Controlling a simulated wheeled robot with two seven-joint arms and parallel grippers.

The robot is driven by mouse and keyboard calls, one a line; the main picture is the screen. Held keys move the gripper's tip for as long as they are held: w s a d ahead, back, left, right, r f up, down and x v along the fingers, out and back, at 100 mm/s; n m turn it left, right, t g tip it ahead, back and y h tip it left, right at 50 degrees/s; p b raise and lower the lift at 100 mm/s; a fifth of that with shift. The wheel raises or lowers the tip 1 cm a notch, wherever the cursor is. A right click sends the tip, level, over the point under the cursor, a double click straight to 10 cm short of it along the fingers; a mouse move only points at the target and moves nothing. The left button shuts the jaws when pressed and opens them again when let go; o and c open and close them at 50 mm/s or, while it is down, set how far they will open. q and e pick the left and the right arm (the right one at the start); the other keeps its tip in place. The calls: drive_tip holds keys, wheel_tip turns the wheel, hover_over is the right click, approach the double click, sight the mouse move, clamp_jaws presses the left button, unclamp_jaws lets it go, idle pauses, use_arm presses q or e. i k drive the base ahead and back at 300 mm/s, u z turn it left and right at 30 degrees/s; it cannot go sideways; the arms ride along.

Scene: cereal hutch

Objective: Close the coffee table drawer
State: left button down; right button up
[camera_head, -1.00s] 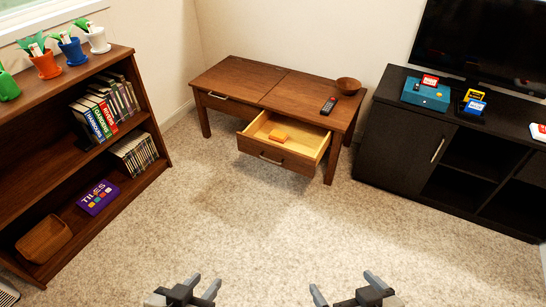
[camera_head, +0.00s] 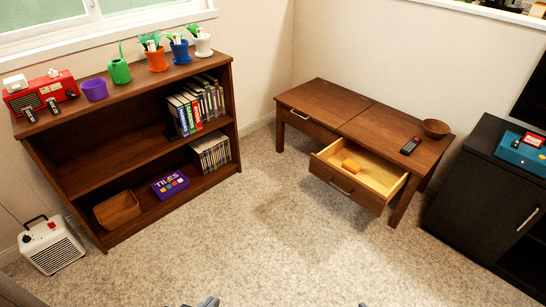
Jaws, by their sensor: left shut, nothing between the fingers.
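The brown wooden coffee table (camera_head: 330,107) stands against the back wall, right of centre. Its right-hand drawer (camera_head: 344,190) is pulled well out toward the front, with a silver handle on its face. A small orange block (camera_head: 352,165) lies inside the drawer. The left-hand drawer (camera_head: 303,122) is shut. Only the tip of my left gripper (camera_head: 208,301) shows at the bottom edge; it is shut and empty, far from the table. Only a sliver of my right gripper (camera_head: 362,305) shows at the bottom edge, so its jaws are hidden.
A remote (camera_head: 410,146) and a wooden bowl (camera_head: 435,129) sit on the table top. A bookshelf (camera_head: 100,150) stands at left, with a white heater (camera_head: 52,245) beside it. A black TV cabinet (camera_head: 485,195) stands at right. The carpet (camera_head: 250,240) before the table is clear.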

sight(380, 179)
drive_tip(key=u, duration=0.15)
drive_tip(key=i, duration=1.75)
drive_tip(key=z, duration=1.55)
